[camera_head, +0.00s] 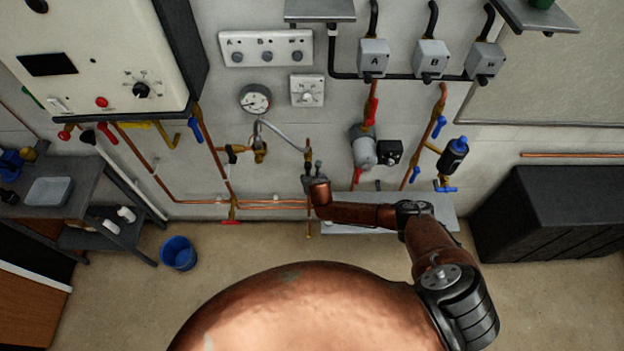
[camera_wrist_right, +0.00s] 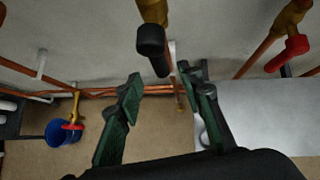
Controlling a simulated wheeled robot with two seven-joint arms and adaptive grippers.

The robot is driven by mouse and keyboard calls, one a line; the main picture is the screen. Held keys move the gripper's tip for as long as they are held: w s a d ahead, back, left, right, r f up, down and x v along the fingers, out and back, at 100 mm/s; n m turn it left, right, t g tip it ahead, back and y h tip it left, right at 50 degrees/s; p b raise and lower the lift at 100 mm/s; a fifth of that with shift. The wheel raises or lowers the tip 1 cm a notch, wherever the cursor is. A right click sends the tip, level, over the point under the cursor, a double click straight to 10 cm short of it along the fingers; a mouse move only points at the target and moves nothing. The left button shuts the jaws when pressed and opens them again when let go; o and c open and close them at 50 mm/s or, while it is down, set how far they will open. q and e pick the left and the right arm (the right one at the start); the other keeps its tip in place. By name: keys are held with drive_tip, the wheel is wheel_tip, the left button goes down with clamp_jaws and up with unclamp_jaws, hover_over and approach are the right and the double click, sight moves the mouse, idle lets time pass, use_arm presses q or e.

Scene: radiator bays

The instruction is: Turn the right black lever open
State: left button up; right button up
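In the right wrist view a black lever (camera_wrist_right: 152,50) hangs from a brass valve (camera_wrist_right: 153,11) on a copper pipe. My right gripper (camera_wrist_right: 161,82) is open, its two green-padded fingers apart below the lever. The lever's end lies just beyond the fingertips, roughly between them in the picture; no contact shows. In the head view my right gripper (camera_head: 311,172) is at the wall, in front of a vertical copper pipe (camera_head: 308,147), and hides the lever there. Another black lever (camera_head: 232,154) shows further left. My left gripper is not in view.
A red lever (camera_wrist_right: 289,54) is right of the black one in the wrist view. A pale shelf (camera_head: 390,225) lies below the pump (camera_head: 363,150). A pressure gauge (camera_head: 255,99) with a grey hose is close above left. A blue bucket (camera_head: 178,252) stands on the floor.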

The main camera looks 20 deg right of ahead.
drive_tip(key=shift+v, duration=2.25)
drive_tip(key=s+d+f+m+g+b, duration=0.15)
drive_tip(key=s+f+m+b, duration=0.4)
drive_tip(key=f, duration=0.65)
drive_tip(key=s+d+f+m+g+y+b, duration=0.1)
drive_tip(key=s+d+f+m+b, duration=0.15)
drive_tip(key=s+f+m, duration=0.7)
drive_tip(key=s+d+f+m+g+b, duration=0.15)
drive_tip(key=s+d+f+b, duration=0.35)
drive_tip(key=f, duration=1)
drive_tip(key=s+f+m+g+b, duration=0.1)
drive_tip(key=s+f+m, duration=0.4)
drive_tip(key=s, duration=0.9)
drive_tip(key=s+a+f+m+g+b, duration=0.1)
drive_tip(key=s+f+m+b, duration=0.3)
drive_tip(key=s+f, duration=0.6)
drive_tip(key=s+f+m+g+b, duration=0.1)
drive_tip(key=s+f+m, duration=0.6)
drive_tip(key=s, duration=1.1)
drive_tip(key=shift+s+a+f+g+b, duration=0.2)
drive_tip(key=shift+s+f+g+b, duration=0.2)
drive_tip(key=shift+b, duration=0.4)
